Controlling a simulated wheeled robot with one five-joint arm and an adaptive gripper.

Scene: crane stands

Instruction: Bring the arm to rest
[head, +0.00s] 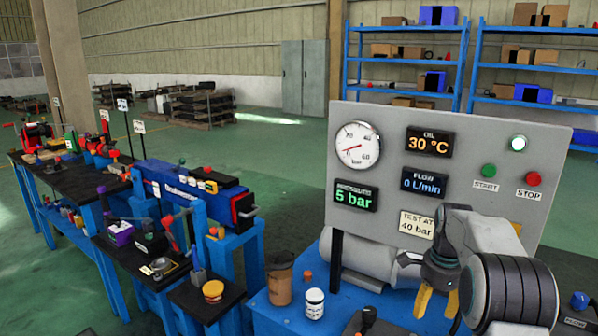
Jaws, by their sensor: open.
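My gripper (437,302) is at the lower right of the head view, with two yellow fingertips pointing down and spread apart. Nothing shows between them. My grey arm link with a dark ribbed joint comes in from the right edge. The gripper hangs in front of the grey control panel (380,220), over the blue bench (262,318). How far the fingertips are above the bench is hard to tell.
On the blue bench stand a brown cup (279,280) and a white jar (314,303), left of my gripper. A grey cylinder (355,258) lies behind it. A blue knob (579,300) is at right. Benches with tools (90,190) stand at left; green floor between is clear.

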